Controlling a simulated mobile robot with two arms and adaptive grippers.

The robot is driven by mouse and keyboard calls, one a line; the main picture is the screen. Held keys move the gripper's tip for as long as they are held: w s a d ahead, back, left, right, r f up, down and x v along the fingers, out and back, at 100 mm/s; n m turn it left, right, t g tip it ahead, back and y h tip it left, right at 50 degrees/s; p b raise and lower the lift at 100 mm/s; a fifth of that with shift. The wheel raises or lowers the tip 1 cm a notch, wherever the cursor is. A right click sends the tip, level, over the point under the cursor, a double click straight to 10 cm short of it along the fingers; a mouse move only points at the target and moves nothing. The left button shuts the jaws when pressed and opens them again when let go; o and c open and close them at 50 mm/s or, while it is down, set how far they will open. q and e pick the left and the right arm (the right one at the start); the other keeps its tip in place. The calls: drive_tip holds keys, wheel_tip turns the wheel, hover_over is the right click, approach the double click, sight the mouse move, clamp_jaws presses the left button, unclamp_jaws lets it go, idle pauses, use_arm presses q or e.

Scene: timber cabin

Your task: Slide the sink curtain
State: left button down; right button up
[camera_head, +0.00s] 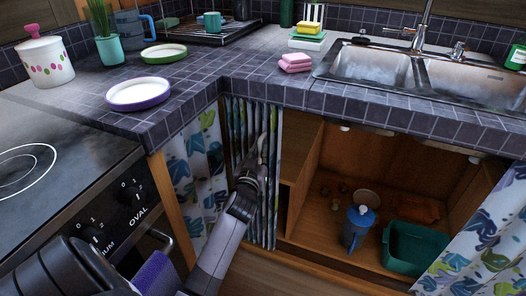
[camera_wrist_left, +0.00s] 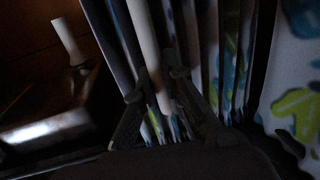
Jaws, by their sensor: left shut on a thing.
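The sink curtain (camera_head: 240,130) hangs below the counter in narrow gathered folds, left of the open cupboard under the sink. It is white with blue and green leaf shapes. My left gripper (camera_head: 262,150) is at the right part of these folds, shut on the curtain. In the left wrist view the fingers (camera_wrist_left: 160,98) close around a pale fold of the curtain (camera_wrist_left: 212,60), with more folds beside it. Another patterned curtain panel (camera_head: 197,175) hangs left of the folds, and one more (camera_head: 485,240) hangs at the lower right. My right gripper is not in view.
The open cupboard holds a blue jug (camera_head: 357,228), a green bin (camera_head: 412,252) and a bowl (camera_head: 367,198). The stove (camera_head: 70,180) stands at the left. The tiled counter (camera_head: 215,100) and sink (camera_head: 370,68) are above. Space in front of the cupboard looks clear.

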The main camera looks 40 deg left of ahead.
use_arm(q)
drive_tip(key=c, duration=1.7)
unclamp_jaws()
drive_tip(key=shift+a, duration=0.3)
drive_tip(key=shift+o, duration=0.2)
drive_tip(key=shift+s+d, duration=0.1)
drive_tip(key=v, duration=1.2)
